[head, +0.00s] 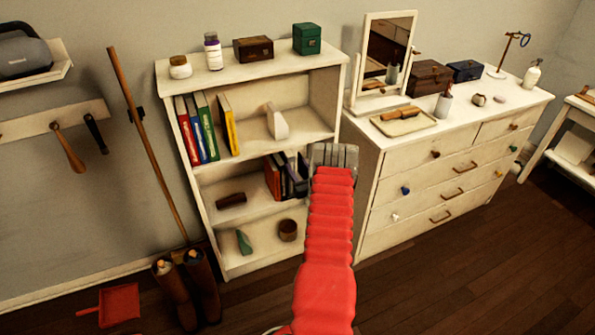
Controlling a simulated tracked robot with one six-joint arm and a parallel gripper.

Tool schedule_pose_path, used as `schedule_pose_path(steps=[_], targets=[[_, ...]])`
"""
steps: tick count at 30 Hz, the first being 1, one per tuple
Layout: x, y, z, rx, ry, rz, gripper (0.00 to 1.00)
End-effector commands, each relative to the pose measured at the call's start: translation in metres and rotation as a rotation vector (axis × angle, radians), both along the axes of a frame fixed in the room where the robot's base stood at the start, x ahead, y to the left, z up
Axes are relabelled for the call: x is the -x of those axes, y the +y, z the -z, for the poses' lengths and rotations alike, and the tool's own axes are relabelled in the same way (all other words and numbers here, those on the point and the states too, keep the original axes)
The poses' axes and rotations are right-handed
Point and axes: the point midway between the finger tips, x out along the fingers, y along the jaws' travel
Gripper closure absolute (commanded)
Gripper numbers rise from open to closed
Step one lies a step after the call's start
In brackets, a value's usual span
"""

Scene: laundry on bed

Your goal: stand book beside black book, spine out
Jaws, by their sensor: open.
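My gripper (334,154) is at the end of my red arm, at the right side of the white bookcase in the picture. It is open, with no book visible in it. A row of books stands on the middle shelf, left of my gripper: a red-orange book (272,178), then a black book (284,176), with dark and purplish ones at the right. My gripper is close to the right end of this row in the picture, and that end is partly hidden. On the shelf above stand red (187,130), blue (197,128), green (206,126) and yellow (228,124) books; the yellow one leans.
The white bookcase (340,85) also holds a white bookend (275,122), a dark brown object (231,200) and a brown cup (288,230). A white dresser (420,180) stands close on its right. Boots (185,290) and a red dustpan (119,304) are at lower left.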

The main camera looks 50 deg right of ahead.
Motion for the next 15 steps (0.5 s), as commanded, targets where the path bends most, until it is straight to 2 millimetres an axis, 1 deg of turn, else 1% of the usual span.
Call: schedule_pose_path(steps=[5, 15], targets=[[0.0077, 0.0048, -0.0004, 0.001, 0.001, 0.000, 0.53], [0.0081, 0.0053, -0.0003, 0.001, 0.001, 0.000, 0.53]])
